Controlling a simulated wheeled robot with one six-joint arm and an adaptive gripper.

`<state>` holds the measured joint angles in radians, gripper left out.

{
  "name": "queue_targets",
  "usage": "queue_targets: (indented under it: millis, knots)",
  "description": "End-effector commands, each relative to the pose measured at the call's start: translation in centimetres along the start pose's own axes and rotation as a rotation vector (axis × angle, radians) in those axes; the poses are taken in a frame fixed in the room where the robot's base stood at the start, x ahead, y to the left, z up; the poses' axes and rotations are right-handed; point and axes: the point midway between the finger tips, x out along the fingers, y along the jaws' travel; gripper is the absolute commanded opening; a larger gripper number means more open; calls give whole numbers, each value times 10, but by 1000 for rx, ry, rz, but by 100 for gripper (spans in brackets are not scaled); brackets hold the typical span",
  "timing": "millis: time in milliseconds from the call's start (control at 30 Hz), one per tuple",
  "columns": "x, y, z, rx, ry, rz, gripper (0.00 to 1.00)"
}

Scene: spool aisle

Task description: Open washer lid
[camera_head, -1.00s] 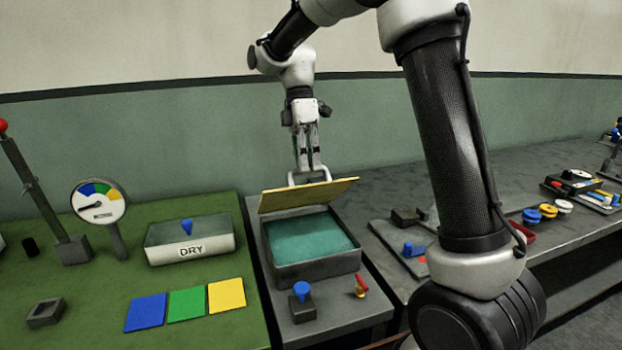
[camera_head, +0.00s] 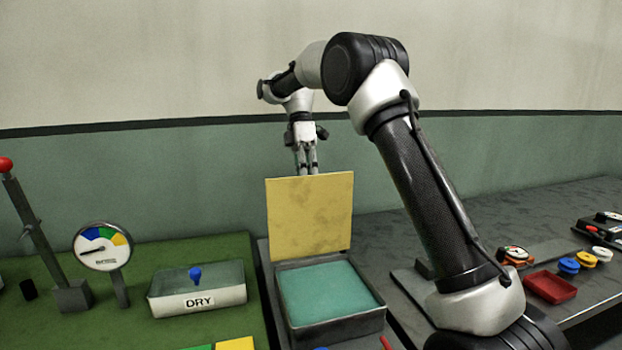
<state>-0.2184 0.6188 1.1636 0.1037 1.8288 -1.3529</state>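The washer is a dark grey rectangular box (camera_head: 340,331) with a teal interior (camera_head: 325,291). Its yellow lid (camera_head: 310,215) stands nearly upright along the box's back edge, with its flat face toward me. My gripper (camera_head: 307,171) is behind the lid's top edge. Its fingers point down and their tips are hidden by the lid. The handle on the lid's far side is hidden too, so I cannot tell whether my fingers are shut on it.
Left on green matting stand a DRY box (camera_head: 197,289) with a blue knob, a dial gauge (camera_head: 103,247) and a red-topped lever (camera_head: 37,219). Right on the grey bench are a red tray (camera_head: 551,287) and coloured discs (camera_head: 569,266). My arm spans the right side.

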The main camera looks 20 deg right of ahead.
Motion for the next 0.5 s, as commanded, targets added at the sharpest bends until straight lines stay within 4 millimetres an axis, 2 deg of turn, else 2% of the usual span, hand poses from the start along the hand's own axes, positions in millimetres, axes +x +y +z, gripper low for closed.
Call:
queue_targets:
  millis: [167,500]
  knots:
    - [2,10,0,3,1,-44,0]
    - [2,11,0,3,0,-57,0]
